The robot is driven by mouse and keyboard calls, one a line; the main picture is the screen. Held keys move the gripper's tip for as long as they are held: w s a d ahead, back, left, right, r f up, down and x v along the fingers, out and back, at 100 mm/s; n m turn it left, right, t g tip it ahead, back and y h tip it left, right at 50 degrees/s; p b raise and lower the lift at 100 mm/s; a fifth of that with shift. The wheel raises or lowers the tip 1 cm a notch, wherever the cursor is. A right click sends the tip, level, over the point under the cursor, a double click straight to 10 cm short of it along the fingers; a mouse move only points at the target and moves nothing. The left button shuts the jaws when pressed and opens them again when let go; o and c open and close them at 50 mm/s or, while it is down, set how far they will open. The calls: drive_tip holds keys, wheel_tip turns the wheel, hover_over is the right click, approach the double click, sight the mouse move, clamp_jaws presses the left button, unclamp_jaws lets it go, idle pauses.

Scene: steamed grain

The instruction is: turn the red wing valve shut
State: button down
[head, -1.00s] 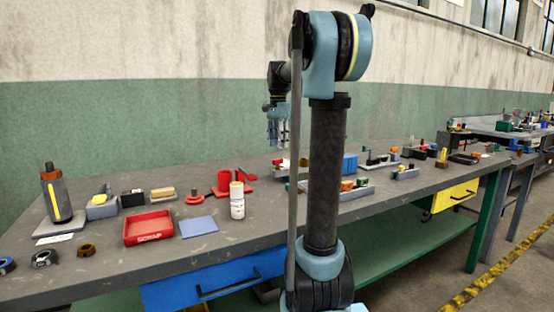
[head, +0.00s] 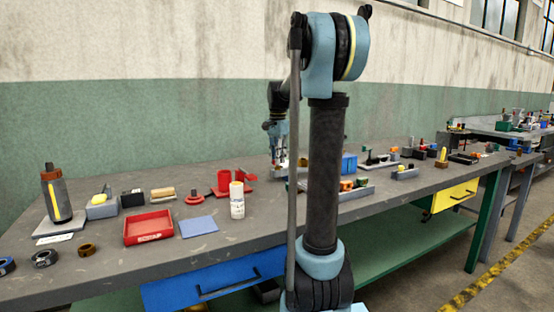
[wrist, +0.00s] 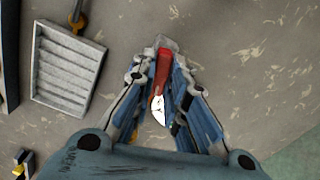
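The red wing valve (wrist: 162,68) shows in the wrist view as a narrow red wing with a white part at its near end. It lies between the two fingers of my gripper (wrist: 164,60). The fingers are apart, one on each side of the wing. A narrow gap seems to show on the right, but contact on the left cannot be made out. In the head view my gripper (head: 279,160) is low over the bench, partly behind my own arm, and the valve cannot be made out clearly there.
A grey ribbed tray (wrist: 65,70) lies left of my gripper in the wrist view. In the head view a red scrap tray (head: 149,238), a blue mat (head: 198,226) and a white bottle (head: 237,207) stand to the left. A blue block (head: 349,163) stands to the right.

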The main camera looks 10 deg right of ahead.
idle(0.4)
drive_tip(key=n, duration=0.3)
drive_tip(key=shift+n, duration=0.4)
drive_tip(key=n, duration=0.3)
drive_tip(key=shift+w+n, duration=0.1)
drive_tip(key=shift+n, duration=0.2)
drive_tip(key=n, duration=0.3)
drive_tip(key=shift+n, duration=2.2)
drive_tip(key=c, duration=1.6)
unclamp_jaws()
